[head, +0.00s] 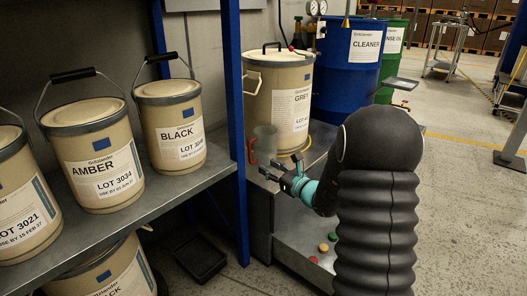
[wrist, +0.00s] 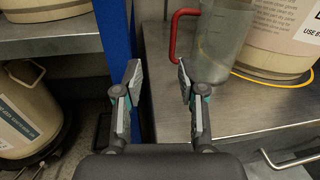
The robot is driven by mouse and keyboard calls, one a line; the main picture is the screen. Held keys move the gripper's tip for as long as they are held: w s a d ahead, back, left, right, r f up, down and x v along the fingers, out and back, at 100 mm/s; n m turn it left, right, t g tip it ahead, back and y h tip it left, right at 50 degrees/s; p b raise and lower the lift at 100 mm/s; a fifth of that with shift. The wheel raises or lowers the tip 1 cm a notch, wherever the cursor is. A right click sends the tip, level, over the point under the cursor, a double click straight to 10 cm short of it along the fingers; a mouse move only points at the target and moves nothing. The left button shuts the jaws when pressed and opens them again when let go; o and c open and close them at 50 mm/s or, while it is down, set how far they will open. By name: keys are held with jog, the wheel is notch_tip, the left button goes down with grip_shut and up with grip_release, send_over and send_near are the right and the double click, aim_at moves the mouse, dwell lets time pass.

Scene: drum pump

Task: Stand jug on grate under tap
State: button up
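The jug (head: 265,145) is translucent with a red handle (head: 251,152). It stands upright on the metal bench in front of the drum lettered GREY. The wrist view shows the jug (wrist: 221,45) at the top, its handle (wrist: 176,32) on the left side. My gripper (head: 287,176) is near the jug in the head view. In the wrist view my gripper (wrist: 158,75) is open and empty, its fingers apart and short of the handle.
A blue post (head: 233,120) stands left of the jug, beside a shelf (head: 190,190) of paint pails. The GREY drum (head: 287,95) is close behind the jug. Blue (head: 345,75) and green (head: 391,50) drums stand further back. Small coloured objects (head: 324,247) lie on a lower shelf.

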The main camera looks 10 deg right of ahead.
aim_at(250, 161)
jog(key=shift+w+d+f+m+h, duration=0.3)
jog(key=shift+w+d+f+m, duration=0.1)
jog(key=shift+d, duration=0.2)
jog(key=shift+w+t, duration=0.3)
jog(key=x, duration=1.3)
jog(key=shift+w+f, duration=0.1)
jog(key=shift+f, duration=0.15)
grip_shut()
